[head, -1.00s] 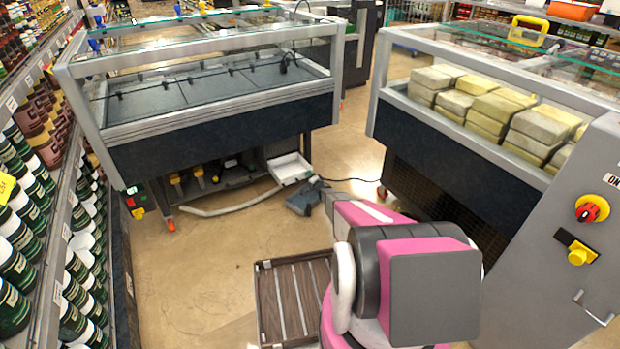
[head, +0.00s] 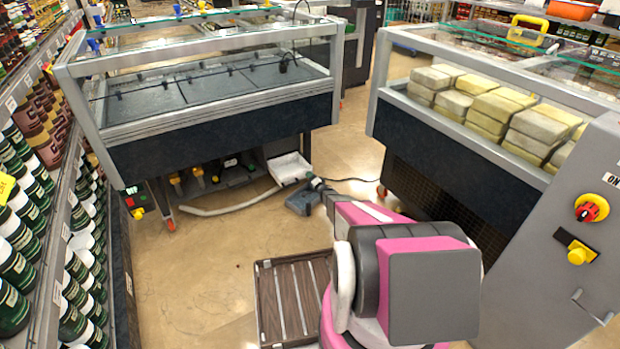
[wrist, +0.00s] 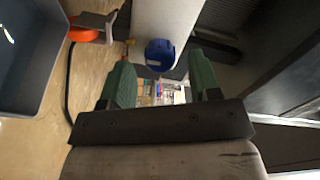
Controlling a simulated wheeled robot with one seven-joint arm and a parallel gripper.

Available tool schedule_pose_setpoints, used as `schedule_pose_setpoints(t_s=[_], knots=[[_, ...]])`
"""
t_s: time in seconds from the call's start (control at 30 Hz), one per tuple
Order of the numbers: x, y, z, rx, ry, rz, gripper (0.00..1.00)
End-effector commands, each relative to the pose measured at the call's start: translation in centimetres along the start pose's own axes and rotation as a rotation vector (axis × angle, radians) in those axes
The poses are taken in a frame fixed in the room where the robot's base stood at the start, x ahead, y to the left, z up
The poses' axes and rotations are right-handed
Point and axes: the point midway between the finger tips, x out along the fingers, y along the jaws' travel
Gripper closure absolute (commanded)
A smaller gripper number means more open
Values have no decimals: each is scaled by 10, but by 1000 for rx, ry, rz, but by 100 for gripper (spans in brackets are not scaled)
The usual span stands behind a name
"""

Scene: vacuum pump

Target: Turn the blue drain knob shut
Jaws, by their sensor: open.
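The blue knob (wrist: 160,54) shows in the wrist view as a round blue cap at the end of a pale cylindrical part. It lies ahead of my gripper (wrist: 160,72), between the lines of its two green fingers. The fingers are apart with a gap between them, and I see no contact with the knob. In the head view my gripper (head: 317,184) is small and low, near the right end of the left freezer case (head: 225,138). I cannot make out the drain knob in the head view.
A grey bin (head: 308,200) sits on the floor by my gripper, with a white tray (head: 289,167) behind it. A pale hose (head: 225,210) lies along the case. A second case (head: 450,180) stands right. A slatted wooden platform (head: 268,300) lies in front.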

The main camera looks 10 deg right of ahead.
Motion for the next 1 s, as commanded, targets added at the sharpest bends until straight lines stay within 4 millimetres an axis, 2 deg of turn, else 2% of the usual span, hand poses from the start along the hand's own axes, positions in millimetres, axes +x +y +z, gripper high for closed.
schedule_pose_setpoints(t_s=[0.3,0.43,0.57,1.0], knots=[[-62,-2,0,0,1,2,43],[-80,-1,0,1,0,2,43],[-87,0,0,1,0,1,43],[-86,0,0,-1,1,2,43]])
